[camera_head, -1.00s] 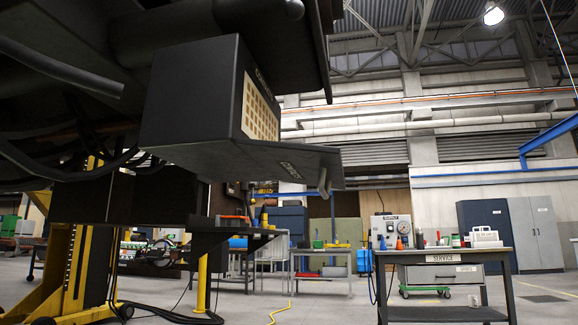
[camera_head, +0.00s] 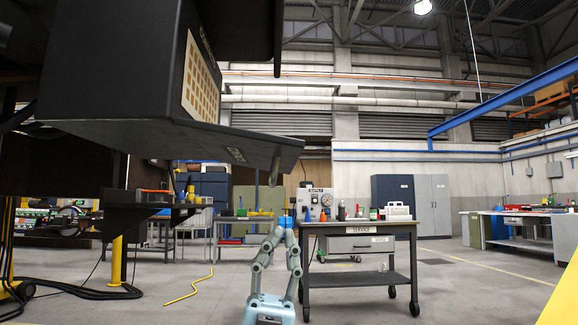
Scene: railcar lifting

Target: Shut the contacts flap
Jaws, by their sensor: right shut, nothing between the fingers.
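The dark contacts flap (camera_head: 190,141) hangs open, lying out nearly flat from the lower edge of a black box (camera_head: 110,65) under the railcar. A curved handle (camera_head: 274,166) hangs from its outer end. The gold grid of contacts (camera_head: 201,84) on the box's face is uncovered. My right gripper (camera_head: 284,223) shows at the bottom centre, pointing up with its fingers together and empty. It appears below the flap's handle, apart from it. My left gripper is not in view.
A service cart (camera_head: 360,227) with a gauge panel, bottles and a drawer stands behind my right gripper. A yellow post (camera_head: 116,259) and black cables are at lower left. Grey cabinets (camera_head: 432,200) stand at the back. Open floor (camera_head: 450,285) lies at right.

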